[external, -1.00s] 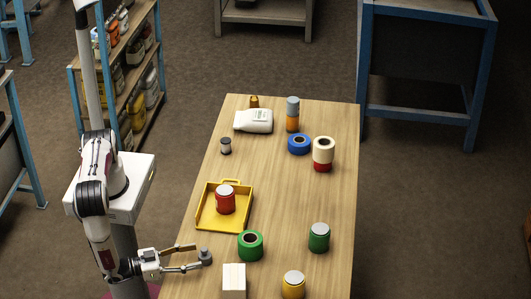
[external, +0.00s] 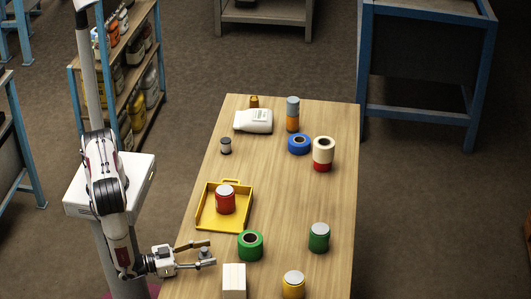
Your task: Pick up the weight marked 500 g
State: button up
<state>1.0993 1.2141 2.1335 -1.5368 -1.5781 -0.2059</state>
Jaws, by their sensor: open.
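My gripper (external: 211,253) is open, low over the near left edge of the table, fingers pointing right. A small grey metal piece (external: 204,253) shows between its fingers, partly hidden by the lower one; it looks like a small weight, but no marking is readable. Whether the fingers touch it I cannot tell. No 500 g marking is legible on anything in view.
A green can (external: 319,238) and yellow can (external: 293,285) stand further right. The table's middle is clear.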

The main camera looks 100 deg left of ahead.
aim_at(204, 249)
grip_shut()
jog(key=shift+r, duration=0.25)
jog(key=shift+r, duration=4.75)
